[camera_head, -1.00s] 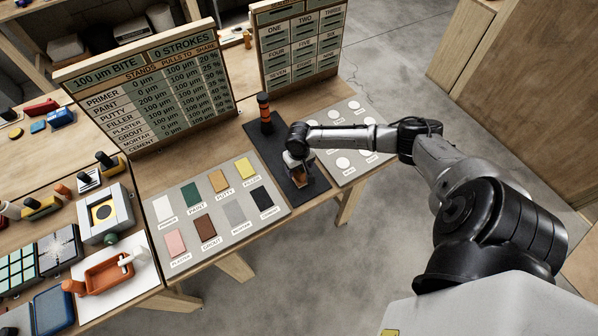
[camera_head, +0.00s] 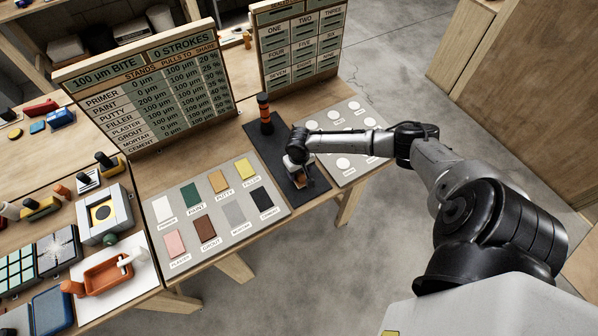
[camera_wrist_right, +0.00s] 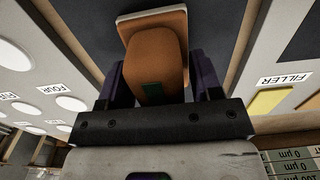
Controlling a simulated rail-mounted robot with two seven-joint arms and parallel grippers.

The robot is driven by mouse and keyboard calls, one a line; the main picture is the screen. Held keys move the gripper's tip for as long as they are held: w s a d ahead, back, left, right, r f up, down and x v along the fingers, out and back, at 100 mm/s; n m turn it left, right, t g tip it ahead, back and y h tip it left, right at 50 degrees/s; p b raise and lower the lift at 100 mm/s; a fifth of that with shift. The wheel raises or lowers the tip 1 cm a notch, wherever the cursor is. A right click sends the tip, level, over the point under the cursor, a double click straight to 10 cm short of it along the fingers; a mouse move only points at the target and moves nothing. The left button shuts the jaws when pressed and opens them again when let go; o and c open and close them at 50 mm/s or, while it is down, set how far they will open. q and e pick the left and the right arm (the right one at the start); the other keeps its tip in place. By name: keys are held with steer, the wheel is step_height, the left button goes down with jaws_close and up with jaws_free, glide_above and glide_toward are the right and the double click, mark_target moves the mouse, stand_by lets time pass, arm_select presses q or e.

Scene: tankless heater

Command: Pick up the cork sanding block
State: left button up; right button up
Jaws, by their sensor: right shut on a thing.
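The cork sanding block (camera_wrist_right: 158,62) is orange-brown with a paler layer along its far edge and a small dark green mark on its near face. It sits between the two dark fingers of my right gripper (camera_wrist_right: 157,80) in the right wrist view. In the head view, my right gripper (camera_head: 297,177) points down over the dark mat (camera_head: 272,150), shut on the block, which is mostly hidden beneath the wrist. I cannot tell whether the block touches the mat. My left gripper is not in view.
A panel of labelled colour swatches (camera_head: 203,233) lies left of the mat, and a board of white discs (camera_head: 353,113) lies right. A dark cylinder with orange bands (camera_head: 264,112) stands at the mat's far end. Upright charts (camera_head: 150,92) stand behind.

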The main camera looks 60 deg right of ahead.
steer(key=shift+r, duration=0.1)
steer(key=shift+r, duration=0.45)
step_height(320, 180, up, 3)
steer(key=shift+f+p, duration=0.1)
steer(key=shift+p, duration=0.3)
steer(key=s+r+p, duration=0.1)
steer(key=s+r, duration=0.2)
steer(key=s, duration=0.2)
steer(key=s+d+r+p, duration=0.1)
steer(key=s+r, duration=0.3)
steer(key=s, duration=0.2)
steer(key=shift+s+d, duration=0.15)
steer(key=shift+s, duration=0.15)
steer(key=shift+r, duration=0.1)
